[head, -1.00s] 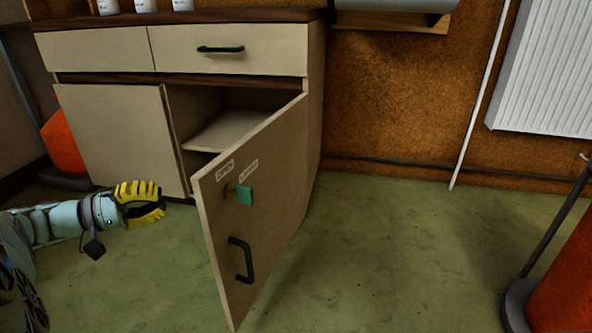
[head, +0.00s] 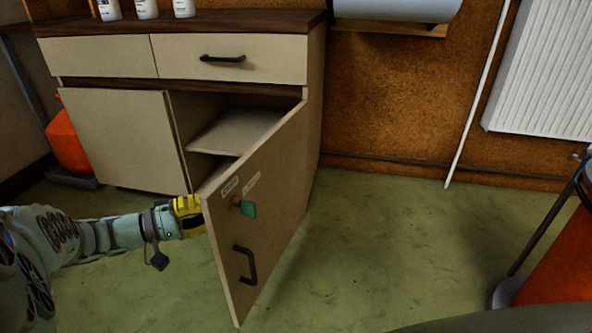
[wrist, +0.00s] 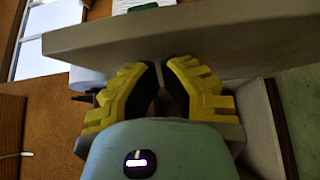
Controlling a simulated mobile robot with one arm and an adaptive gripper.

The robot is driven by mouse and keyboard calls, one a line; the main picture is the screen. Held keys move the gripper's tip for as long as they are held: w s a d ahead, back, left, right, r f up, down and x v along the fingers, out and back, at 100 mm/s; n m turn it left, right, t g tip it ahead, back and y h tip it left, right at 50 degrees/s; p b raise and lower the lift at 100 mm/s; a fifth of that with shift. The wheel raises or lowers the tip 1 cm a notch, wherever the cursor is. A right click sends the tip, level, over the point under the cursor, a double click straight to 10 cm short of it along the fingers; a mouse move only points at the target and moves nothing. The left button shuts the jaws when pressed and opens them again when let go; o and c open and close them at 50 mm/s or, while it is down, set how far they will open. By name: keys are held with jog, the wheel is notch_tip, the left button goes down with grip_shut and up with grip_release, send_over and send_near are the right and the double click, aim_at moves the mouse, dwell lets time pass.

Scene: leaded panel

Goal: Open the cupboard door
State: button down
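The cupboard door (head: 262,210) is beige and stands well ajar, swung out toward me on its right-hand side. Its outer face carries a black handle (head: 247,265), a green key or knob (head: 247,208) and two small labels. My gripper (head: 197,208), with yellow fingers, is at the door's free edge, on the inner side; its tips are partly hidden behind the door. In the wrist view, the yellow fingers (wrist: 163,66) have their tips nearly together with nothing between them. The door (wrist: 190,38) runs across just beyond the tips; I cannot tell whether they touch it.
The cabinet has a shelf (head: 235,130) inside, a closed left door (head: 120,140) and drawers (head: 230,58) above. White bottles (head: 146,8) stand on top. A radiator (head: 545,70) hangs at right. An orange object (head: 560,270) stands at lower right. The green floor (head: 390,240) is clear between.

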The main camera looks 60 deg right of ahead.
aim_at(221, 223)
jog(key=shift+s+r+p, duration=0.1)
jog(key=shift+p, duration=0.2)
jog(key=shift+s+r+p, duration=0.1)
jog(key=shift+s+p, duration=0.45)
jog(key=shift+p, duration=0.6)
jog(key=shift+s+d+n+t+h+p, duration=0.15)
jog(key=shift+s+n+t+h+p, duration=0.25)
jog(key=shift+s+p, duration=0.55)
jog(key=p, duration=0.1)
jog(key=s+p, duration=0.1)
jog(key=s+t+p, duration=0.1)
jog(key=shift+s+d+n, duration=0.1)
jog(key=shift+d+n, duration=0.15)
jog(key=shift+n, duration=0.05)
jog(key=s+d+n+t+h+p, duration=0.2)
jog(key=s+d+t, duration=0.4)
jog(key=s, duration=0.8)
jog(key=shift+s+f+n+p, duration=0.2)
jog(key=shift+n+p, duration=0.45)
jog(key=shift+n, duration=0.35)
jog(key=shift+w+d, duration=0.1)
jog(key=shift+w, duration=0.05)
